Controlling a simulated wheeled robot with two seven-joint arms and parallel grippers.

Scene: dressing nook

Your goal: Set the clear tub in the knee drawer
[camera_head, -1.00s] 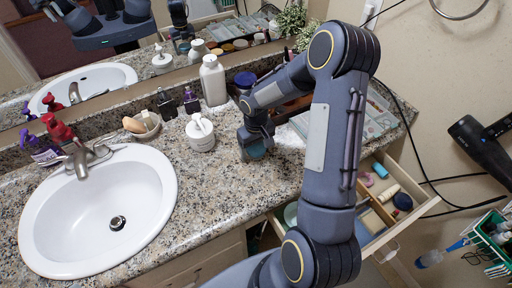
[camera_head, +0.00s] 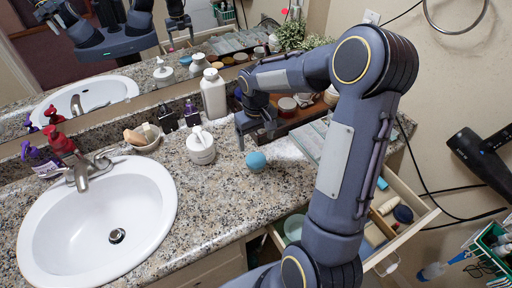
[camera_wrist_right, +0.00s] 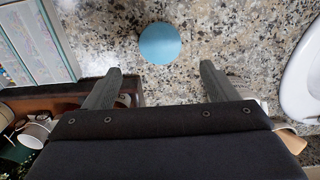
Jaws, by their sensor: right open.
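A small round blue thing (camera_head: 256,160) sits on the granite counter right of the white pump jar. In the right wrist view it is a flat blue disc (camera_wrist_right: 160,43). I cannot tell whether it is the clear tub; no plainly clear tub shows. My right gripper (camera_head: 256,138) is low over the counter just behind it, open and empty. In the right wrist view its fingers (camera_wrist_right: 162,82) are apart, with the disc beyond their tips. The knee drawer (camera_head: 432,212) is pulled out at lower right, partly hidden by my right arm. My left gripper is not in view.
The drawer holds several small items, including a cream roller (camera_head: 388,205) and a dark blue oval (camera_head: 403,214). A white pump jar (camera_head: 200,146), white bottle (camera_head: 213,92) and brown tray (camera_head: 302,118) stand near the gripper. The sink (camera_head: 95,220) is left. Counter in front is clear.

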